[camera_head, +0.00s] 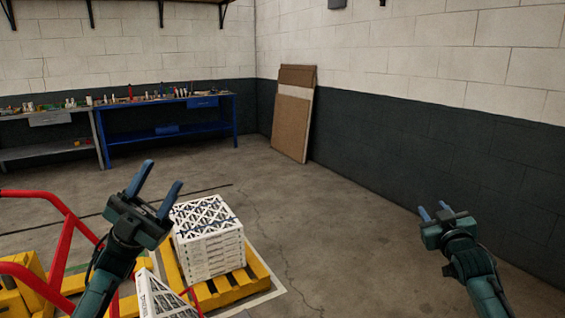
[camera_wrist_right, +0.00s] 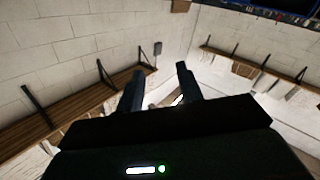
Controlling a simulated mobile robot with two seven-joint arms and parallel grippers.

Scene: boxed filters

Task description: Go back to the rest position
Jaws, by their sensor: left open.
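My left gripper (camera_head: 159,188) is raised at the lower left in the head view, its two blue fingers spread apart with nothing between them. My right gripper (camera_head: 434,211) is raised at the lower right in the head view, apart from any object. Its two fingers also show in the right wrist view (camera_wrist_right: 160,88), spread with an empty gap between them. A stack of white boxed filters (camera_head: 209,240) with a lattice-patterned top stands on a yellow pallet (camera_head: 232,290), just right of and beyond my left gripper.
A red tubular frame (camera_head: 62,252) stands at the lower left. Another white printed box (camera_head: 160,297) is partly visible at the bottom edge. A blue workbench (camera_head: 168,113) and a grey one (camera_head: 50,134) line the back wall. Boards (camera_head: 293,115) lean in the corner. The middle floor is clear.

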